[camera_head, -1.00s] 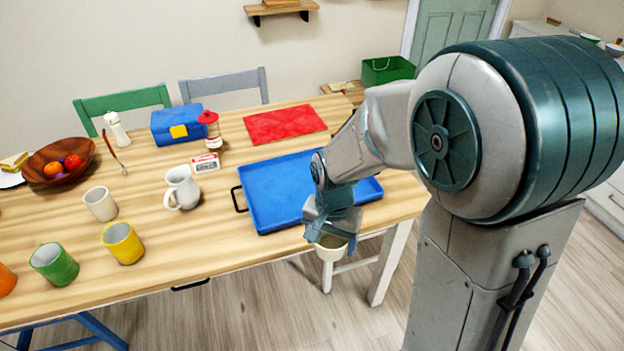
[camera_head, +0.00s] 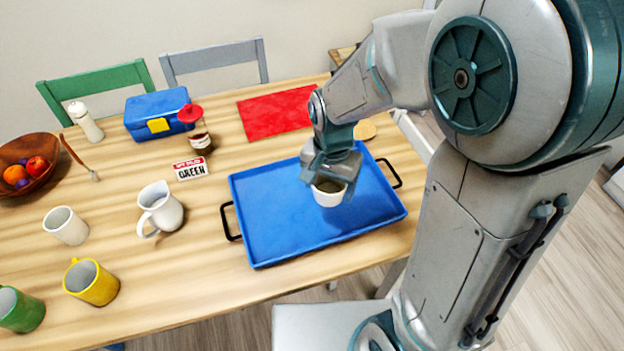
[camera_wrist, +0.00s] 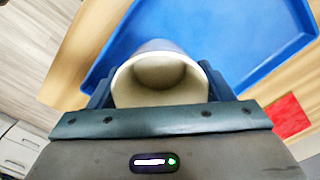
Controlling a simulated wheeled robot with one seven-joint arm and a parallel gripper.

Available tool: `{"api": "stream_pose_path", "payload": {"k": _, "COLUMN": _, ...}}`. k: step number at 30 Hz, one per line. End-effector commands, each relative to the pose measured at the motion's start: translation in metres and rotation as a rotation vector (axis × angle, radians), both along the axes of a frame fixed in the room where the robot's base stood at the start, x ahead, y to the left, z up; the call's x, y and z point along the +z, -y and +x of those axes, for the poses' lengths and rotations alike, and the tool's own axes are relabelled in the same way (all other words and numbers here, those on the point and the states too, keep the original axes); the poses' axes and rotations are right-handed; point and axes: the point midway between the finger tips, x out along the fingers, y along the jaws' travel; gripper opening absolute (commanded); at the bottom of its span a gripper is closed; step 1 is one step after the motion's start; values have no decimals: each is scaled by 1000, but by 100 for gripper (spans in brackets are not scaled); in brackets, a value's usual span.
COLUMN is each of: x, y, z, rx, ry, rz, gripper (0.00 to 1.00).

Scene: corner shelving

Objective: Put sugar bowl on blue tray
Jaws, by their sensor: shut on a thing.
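The sugar bowl (camera_head: 329,194) is a small white round bowl with an open top. My gripper (camera_head: 330,181) is shut on it and holds it upright over the right half of the blue tray (camera_head: 275,235). In the wrist view the bowl (camera_wrist: 160,80) sits between the two fingers, and the tray (camera_wrist: 235,40) lies beyond and below it. I cannot tell whether the bowl's base touches the tray. The tray lies flat on the wooden table, with black handles on its left and right sides.
The tray is otherwise empty. A white jug (camera_head: 160,209) and a small sign (camera_head: 190,169) stand left of it. A red mat (camera_head: 275,113), red-topped jar (camera_head: 197,138) and blue box (camera_head: 157,114) are behind. Several mugs stand at the left front.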

Motion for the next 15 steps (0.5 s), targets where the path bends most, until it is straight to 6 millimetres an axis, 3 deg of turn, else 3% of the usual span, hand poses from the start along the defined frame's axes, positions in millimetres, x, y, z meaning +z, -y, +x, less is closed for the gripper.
{"api": "stream_pose_path", "payload": {"k": 15, "x": -48, "y": -30, "z": 74, "rx": -2, "ry": -1, "rz": 0, "gripper": 44}}
